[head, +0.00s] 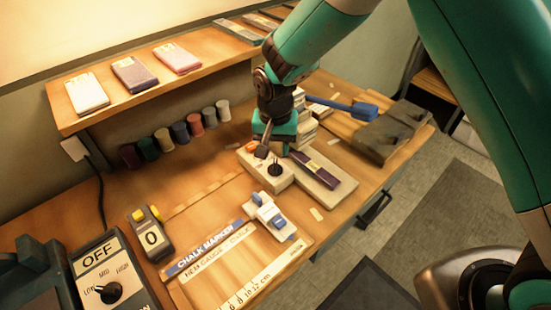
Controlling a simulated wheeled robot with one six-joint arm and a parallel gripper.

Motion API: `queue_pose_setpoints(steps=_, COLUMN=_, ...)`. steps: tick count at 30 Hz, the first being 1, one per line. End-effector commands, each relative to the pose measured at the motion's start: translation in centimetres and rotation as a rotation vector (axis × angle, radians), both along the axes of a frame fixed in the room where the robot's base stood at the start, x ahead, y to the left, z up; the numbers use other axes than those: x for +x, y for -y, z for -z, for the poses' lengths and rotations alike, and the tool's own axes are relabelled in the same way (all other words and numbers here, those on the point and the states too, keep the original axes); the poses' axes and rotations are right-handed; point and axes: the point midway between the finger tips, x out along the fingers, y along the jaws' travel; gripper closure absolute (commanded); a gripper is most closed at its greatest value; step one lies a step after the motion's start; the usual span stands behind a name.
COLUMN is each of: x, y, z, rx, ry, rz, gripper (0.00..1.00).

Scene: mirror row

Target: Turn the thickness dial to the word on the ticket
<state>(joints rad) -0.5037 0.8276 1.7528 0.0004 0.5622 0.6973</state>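My gripper (264,148) points down at the middle of the bench, over a cream block. The block (262,178) carries a black upright knob (275,169) and a small orange part (253,146). The gripper is close to the orange part; whether it touches is unclear, and its finger gap is hidden. A black dial (108,292) sits on a dark box at the lower left, marked LOW, MID and HIGH, under a plate reading OFF (97,257). Its pointer seems toward LOW. I cannot tell which is the thickness dial, and I cannot identify a ticket with a readable word.
A dark counter (151,236) shows 0. A marking gauge board labelled CHALK MARKER (211,248), a white-and-blue clamp (272,216) and a purple bar on a tray (321,168) lie around. Coloured spools (180,132) line the wall. A grey block (385,138) stands right.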

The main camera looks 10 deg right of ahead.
Motion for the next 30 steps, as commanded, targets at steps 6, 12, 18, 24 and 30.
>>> queue_pose_setpoints(steps=6, x=0.0, y=0.0, z=3.9, rx=-0.001, ry=-0.002, rz=-0.001, gripper=0.62)
queue_pose_setpoints(steps=12, x=0.0, y=0.0, z=5.6, rx=0.000, ry=0.000, rz=-0.001, gripper=0.62)
queue_pose_setpoints(steps=18, x=0.0, y=0.0, z=5.9, rx=0.001, ry=0.001, rz=-0.001, gripper=0.62)
queue_pose_setpoints(steps=24, x=0.0, y=0.0, z=5.9, rx=0.001, ry=0.001, rz=-0.001, gripper=0.82)
queue_pose_setpoints(steps=30, x=0.0, y=0.0, z=5.8, rx=0.001, ry=0.001, rz=-0.001, gripper=1.00)
